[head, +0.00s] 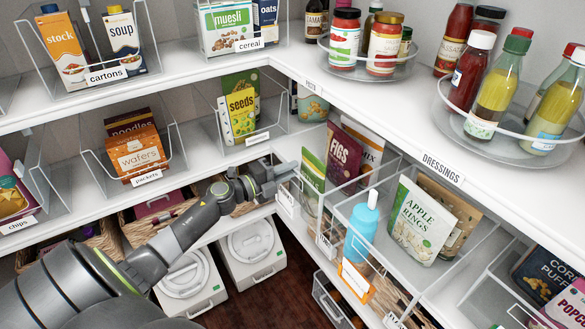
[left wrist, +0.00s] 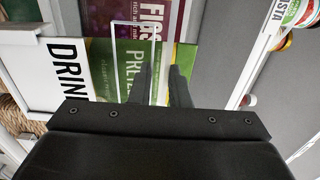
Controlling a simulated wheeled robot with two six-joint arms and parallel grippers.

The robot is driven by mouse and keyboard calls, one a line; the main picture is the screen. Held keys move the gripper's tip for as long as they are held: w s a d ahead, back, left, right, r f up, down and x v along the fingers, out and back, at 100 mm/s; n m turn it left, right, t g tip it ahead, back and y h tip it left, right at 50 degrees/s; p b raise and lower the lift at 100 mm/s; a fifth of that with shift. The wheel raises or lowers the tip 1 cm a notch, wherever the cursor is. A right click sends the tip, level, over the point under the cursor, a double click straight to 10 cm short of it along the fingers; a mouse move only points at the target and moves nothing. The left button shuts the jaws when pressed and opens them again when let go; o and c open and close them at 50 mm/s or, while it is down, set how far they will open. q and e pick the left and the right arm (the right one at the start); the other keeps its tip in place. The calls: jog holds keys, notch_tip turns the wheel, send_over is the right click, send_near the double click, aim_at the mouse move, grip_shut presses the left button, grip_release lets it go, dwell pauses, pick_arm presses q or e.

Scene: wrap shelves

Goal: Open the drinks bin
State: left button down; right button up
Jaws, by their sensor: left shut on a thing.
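The drinks bin is a clear bin (head: 298,190) at the inner corner of the right-hand shelf. Its white label (left wrist: 62,65) reads "DRIN" in the left wrist view, the rest cut off or hidden. My left gripper (head: 287,169) is at the bin's upper front. In the left wrist view my left gripper (left wrist: 160,82) is shut, with the clear panel's edge (left wrist: 157,45) between its fingers. A green pretzel bag (head: 312,168) and a maroon figs bag (head: 343,155) stand behind it. My right gripper is not in view.
White lidded containers (head: 250,248) stand below on the left. The dressings shelf (head: 400,118) overhangs the bins. Dark floor (head: 285,295) lies open in front.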

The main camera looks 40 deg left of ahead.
pick_arm(q)
jog(key=shift+w, duration=0.1)
jog(key=c, duration=1.4)
grip_release()
jog(key=shift+o, duration=0.2)
jog(key=b+v, duration=0.1)
jog(key=v, duration=1.6)
jog(key=shift+s, duration=0.2)
jog(key=shift+f, duration=0.1)
